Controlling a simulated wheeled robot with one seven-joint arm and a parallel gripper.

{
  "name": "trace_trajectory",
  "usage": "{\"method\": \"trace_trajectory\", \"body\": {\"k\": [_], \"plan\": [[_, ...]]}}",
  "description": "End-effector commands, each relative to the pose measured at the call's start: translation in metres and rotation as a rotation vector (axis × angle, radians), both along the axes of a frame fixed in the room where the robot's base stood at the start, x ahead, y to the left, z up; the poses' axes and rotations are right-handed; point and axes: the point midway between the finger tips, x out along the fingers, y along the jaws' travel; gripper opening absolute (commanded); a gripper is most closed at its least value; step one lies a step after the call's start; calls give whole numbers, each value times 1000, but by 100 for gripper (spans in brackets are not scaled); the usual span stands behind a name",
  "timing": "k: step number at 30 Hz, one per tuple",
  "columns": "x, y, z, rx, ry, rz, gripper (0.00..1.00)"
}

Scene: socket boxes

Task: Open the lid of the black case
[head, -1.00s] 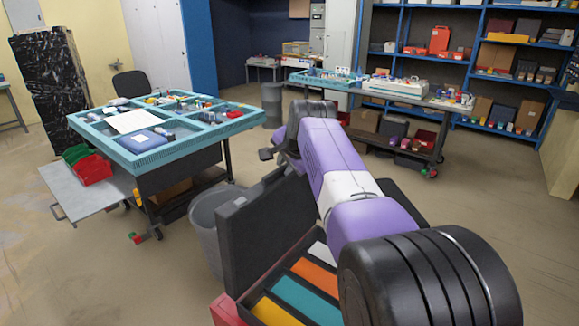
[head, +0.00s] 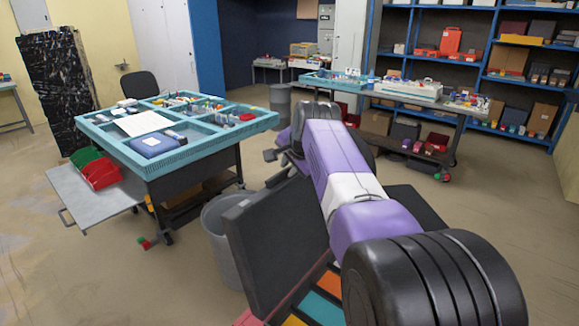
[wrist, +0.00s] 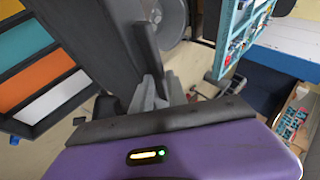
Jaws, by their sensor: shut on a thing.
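The black case stands at the bottom of the head view with its lid (head: 280,240) raised, leaning to the left. Orange, teal and yellow compartments (head: 318,308) show in its base, partly hidden by my arm. In the wrist view, the lid's dark inner face (wrist: 85,40) is at the upper left, beside the orange, teal and white compartments (wrist: 35,75). My gripper (wrist: 155,88) is shut on the lid's edge. In the head view my gripper (head: 275,154) is at the lid's upper edge, its fingertips small and partly hidden.
A grey bin (head: 222,235) stands close behind the lid on the left. A workbench with a teal divided tray (head: 190,160) is farther left. Another bench (head: 455,105) and blue shelves (head: 480,75) stand at the back. Floor at the right is clear.

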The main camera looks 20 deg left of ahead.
Motion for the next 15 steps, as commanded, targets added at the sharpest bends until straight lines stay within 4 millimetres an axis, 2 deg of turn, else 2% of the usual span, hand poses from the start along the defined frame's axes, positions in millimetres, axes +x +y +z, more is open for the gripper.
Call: {"method": "trace_trajectory", "body": {"k": [1,3,4,6,15], "plan": [[-4,3,-9,0,9,3,0],[-3,4,-9,1,9,4,0],[-3,4,-9,1,9,4,23],[-3,4,-9,0,8,4,35],[-4,3,-10,-2,10,4,35]]}}
